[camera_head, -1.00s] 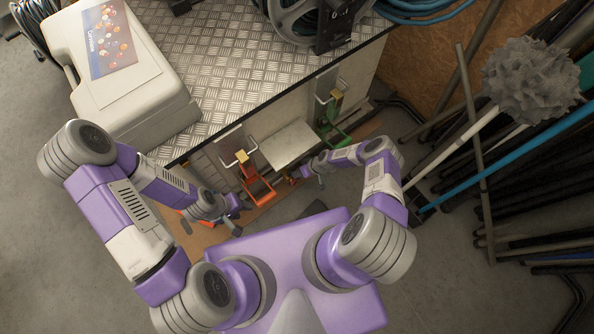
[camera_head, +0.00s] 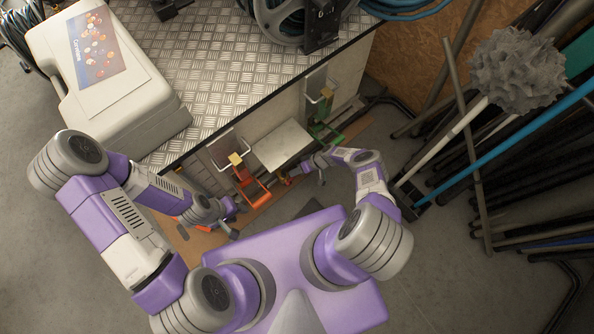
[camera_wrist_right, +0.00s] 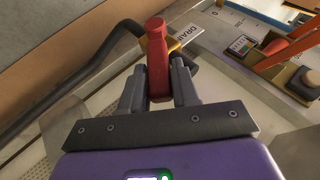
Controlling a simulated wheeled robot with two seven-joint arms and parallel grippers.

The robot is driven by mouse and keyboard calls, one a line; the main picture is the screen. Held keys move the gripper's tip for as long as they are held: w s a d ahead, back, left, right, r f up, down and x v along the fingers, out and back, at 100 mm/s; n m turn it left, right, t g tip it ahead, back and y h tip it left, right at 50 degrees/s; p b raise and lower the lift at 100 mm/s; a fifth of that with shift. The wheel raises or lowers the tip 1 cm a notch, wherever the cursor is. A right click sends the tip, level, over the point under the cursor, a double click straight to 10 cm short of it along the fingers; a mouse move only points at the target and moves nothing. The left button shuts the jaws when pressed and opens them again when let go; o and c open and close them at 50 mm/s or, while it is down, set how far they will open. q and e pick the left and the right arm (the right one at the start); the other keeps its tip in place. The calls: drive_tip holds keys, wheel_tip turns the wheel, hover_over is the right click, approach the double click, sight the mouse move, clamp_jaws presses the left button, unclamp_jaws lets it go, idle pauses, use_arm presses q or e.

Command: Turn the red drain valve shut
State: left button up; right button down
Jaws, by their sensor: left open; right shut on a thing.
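The red drain valve handle (camera_wrist_right: 157,58) stands between the two grey fingers of my right gripper (camera_wrist_right: 158,88) in the right wrist view. The gripper is shut on the handle's lower part; its top sticks out beyond the fingertips. A tag reading "DRAI…" (camera_wrist_right: 186,38) is beside it, partly hidden. In the head view my right gripper (camera_head: 303,174) is low by the front of the metal-topped bench, and the valve is a small red spot (camera_head: 285,180) at its tip. My left gripper (camera_head: 232,220) is open and empty, left of an orange lever (camera_head: 256,192).
A white panel (camera_head: 281,147) and a green lever (camera_head: 328,129) are on the bench front. A dark hose (camera_wrist_right: 85,70) runs behind the valve. Poles and pipes (camera_head: 520,190) fill the right side. A white case (camera_head: 115,85) lies at upper left.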

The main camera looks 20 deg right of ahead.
drive_tip(key=c, duration=0.9)
unclamp_jaws()
